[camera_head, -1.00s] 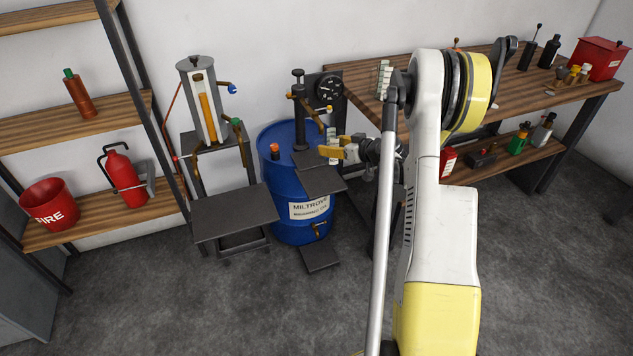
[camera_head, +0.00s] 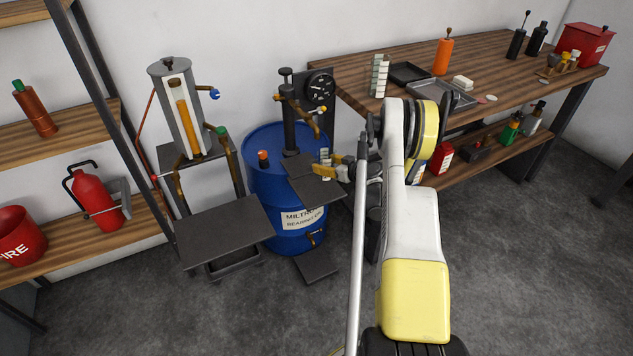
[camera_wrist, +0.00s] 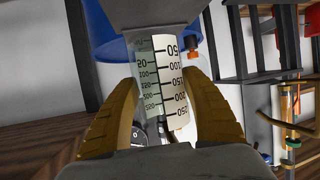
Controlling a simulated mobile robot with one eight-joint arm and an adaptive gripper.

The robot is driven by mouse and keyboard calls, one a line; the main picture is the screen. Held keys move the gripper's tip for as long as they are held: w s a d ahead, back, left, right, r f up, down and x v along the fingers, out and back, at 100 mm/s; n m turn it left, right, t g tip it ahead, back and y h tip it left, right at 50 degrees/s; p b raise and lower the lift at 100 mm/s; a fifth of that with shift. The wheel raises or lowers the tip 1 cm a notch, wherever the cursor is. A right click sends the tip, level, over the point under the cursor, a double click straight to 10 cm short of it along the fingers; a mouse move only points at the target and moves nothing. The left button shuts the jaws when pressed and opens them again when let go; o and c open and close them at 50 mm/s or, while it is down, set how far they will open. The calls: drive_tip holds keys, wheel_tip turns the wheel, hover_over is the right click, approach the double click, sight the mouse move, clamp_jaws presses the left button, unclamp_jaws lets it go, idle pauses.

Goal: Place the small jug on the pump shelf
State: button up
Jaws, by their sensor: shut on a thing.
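My gripper (camera_head: 326,171) has its yellow fingers closed around the small jug (camera_head: 325,157), a pale vessel with a graduated scale. In the wrist view the jug (camera_wrist: 163,80) shows its numbers between both fingers. The pump shelf (camera_head: 318,191) is a dark flat plate at the front of the blue drum (camera_head: 279,215), below the black hand pump (camera_head: 289,135). My gripper holds the jug over the shelf's back right side, near the pump. The fingers hide the jug's lower part in the head view, so I cannot tell whether it touches the shelf.
The pump's spout (camera_head: 304,117) and round gauge (camera_head: 321,88) are just above the jug. A dark stand (camera_head: 228,228) with a glass cylinder (camera_head: 186,110) is to the left. A wooden bench (camera_head: 480,70) with trays and bottles is to the right. Open floor lies in front.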

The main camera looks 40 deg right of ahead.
drive_tip(key=shift+w+a+f+b, duration=0.2)
drive_tip(key=shift+w+a+f, duration=0.25)
drive_tip(key=shift+a, duration=0.15)
drive_tip(key=shift+w+a+f+b, duration=0.2)
drive_tip(key=shift+w+a+f, duration=0.1)
drive_tip(key=shift+a+f, duration=0.25)
wheel_tip(320, 180, down, 4)
drive_tip(key=shift+r+b, duration=0.1)
drive_tip(key=shift+b, duration=1)
drive_tip(key=shift+r, duration=0.1)
drive_tip(key=o, duration=1.3)
